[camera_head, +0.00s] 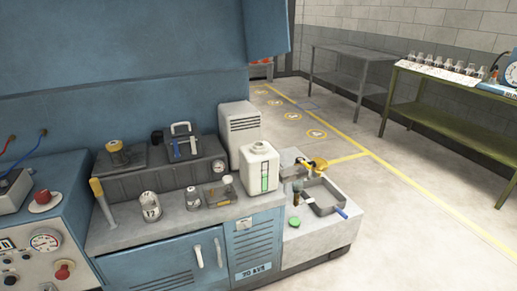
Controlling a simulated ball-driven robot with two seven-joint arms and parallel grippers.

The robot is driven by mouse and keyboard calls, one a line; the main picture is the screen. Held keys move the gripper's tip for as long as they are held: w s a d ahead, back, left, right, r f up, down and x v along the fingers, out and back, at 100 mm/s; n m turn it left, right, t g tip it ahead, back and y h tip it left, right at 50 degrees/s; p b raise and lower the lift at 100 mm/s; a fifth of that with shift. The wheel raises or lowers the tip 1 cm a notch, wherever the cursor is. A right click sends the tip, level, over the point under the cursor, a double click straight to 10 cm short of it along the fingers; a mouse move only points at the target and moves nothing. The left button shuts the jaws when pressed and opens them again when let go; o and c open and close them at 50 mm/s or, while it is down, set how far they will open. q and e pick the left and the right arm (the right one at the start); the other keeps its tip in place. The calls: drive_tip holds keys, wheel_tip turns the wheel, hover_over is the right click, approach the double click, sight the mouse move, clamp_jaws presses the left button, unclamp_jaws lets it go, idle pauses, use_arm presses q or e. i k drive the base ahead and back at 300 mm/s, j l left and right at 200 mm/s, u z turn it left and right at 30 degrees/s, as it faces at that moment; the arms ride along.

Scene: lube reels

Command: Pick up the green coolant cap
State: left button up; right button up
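The green cap (294,221) is a small, low, round thing. It lies on the pale grey top of the low block (318,232) at the right end of the blue machine, near that top's front left edge. Nothing covers it. A white coolant tank (259,160) with a green level strip and a pale round top stands on the counter, behind and to the left of the cap. Neither of my grippers is in view.
Behind the cap are a grey open frame (322,196) with a blue-tipped handle (342,213) and a yellow fitting (320,164). The counter holds a white can (150,206) and a small tray (218,196). A green bench (450,90) stands at right. Floor right is clear.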

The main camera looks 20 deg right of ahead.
sight(295, 221)
drive_tip(key=i+z, duration=0.25)
drive_tip(key=i, duration=0.25)
drive_tip(key=i+j+z, duration=0.1)
drive_tip(key=i+z, duration=0.15)
drive_tip(key=i, duration=0.25)
drive_tip(key=i+j+z, duration=0.25)
drive_tip(key=i, duration=0.2)
drive_tip(key=i+j+z, duration=0.25)
drive_tip(key=i, duration=0.25)
